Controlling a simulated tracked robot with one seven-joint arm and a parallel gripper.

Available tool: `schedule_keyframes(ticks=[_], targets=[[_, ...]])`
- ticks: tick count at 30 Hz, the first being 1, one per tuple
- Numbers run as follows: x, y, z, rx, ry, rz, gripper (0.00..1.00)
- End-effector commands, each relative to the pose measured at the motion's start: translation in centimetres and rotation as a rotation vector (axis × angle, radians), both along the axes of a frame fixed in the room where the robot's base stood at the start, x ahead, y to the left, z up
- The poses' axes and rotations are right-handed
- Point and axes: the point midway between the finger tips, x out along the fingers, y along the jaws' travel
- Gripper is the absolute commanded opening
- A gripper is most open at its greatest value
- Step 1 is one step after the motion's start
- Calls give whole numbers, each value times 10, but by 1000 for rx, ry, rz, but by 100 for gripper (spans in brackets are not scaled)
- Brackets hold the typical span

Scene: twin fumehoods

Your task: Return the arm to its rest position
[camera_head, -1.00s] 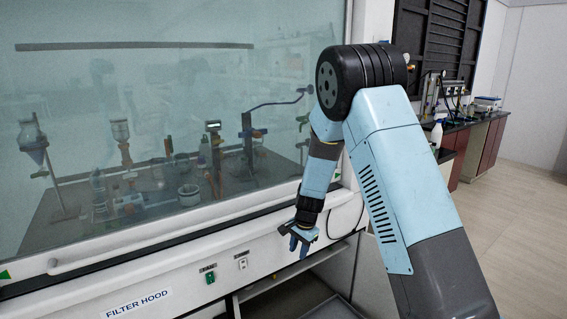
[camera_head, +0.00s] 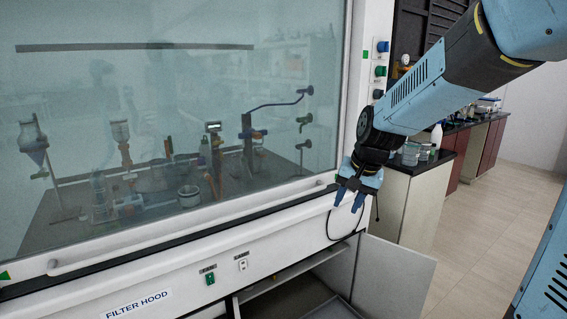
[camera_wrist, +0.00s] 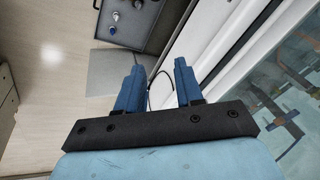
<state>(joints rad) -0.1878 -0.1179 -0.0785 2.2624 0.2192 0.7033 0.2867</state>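My gripper (camera_head: 349,197) hangs in front of the right end of the fume hood in the head view, with its blue fingers pointing down. In the wrist view the two blue fingers of my gripper (camera_wrist: 157,85) stand apart with nothing between them, so it is open and empty. My light blue arm (camera_head: 420,95) reaches in from the upper right and slopes down to the gripper. The gripper appears clear of the hood front, though the exact gap cannot be told.
The fume hood's glass sash (camera_head: 200,100) is down, with glassware behind it. A cabinet door (camera_head: 395,275) stands open below the gripper. A side counter (camera_head: 425,165) with beakers is at the right. The floor (camera_head: 490,220) there is clear.

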Motion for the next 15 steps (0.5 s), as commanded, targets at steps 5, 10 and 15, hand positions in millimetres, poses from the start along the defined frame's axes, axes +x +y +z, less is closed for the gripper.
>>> schedule_keyframes(ticks=[5, 10, 15], targets=[[-40, -19, 30, -40, -59, 60, 36], [-80, -35, 50, -88, -108, 114, 36], [-119, -50, 64, -148, -155, 164, 36]])
